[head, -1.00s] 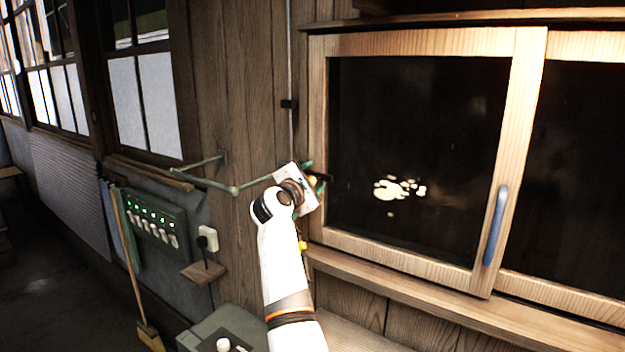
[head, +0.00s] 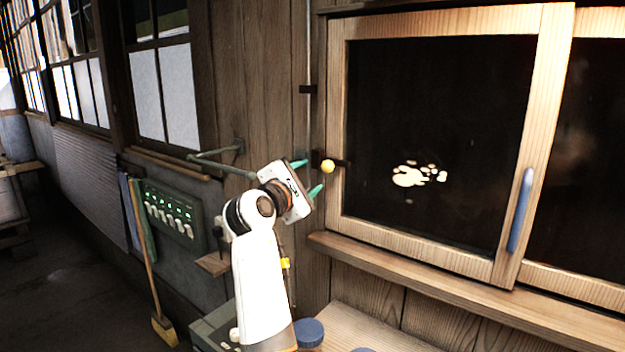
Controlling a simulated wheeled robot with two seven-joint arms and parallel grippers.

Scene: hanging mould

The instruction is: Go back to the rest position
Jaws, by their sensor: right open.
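My right gripper (head: 309,178) is open, with its two green fingertips apart and pointing right toward the wooden window frame. A small yellow ball-shaped knob (head: 328,166) on a dark mount shows just beyond the fingertips, with nothing held between them. Whether the fingers touch it I cannot tell, but a gap seems to show. My white right arm rises from the bottom of the head view. My left gripper is not in view.
A sliding window (head: 430,150) with a blue handle (head: 520,210) fills the right side above a wooden sill (head: 450,280). A green metal bracket arm (head: 222,166) juts from the wall behind my gripper. A switch panel (head: 172,213) and a broom (head: 150,270) stand at left.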

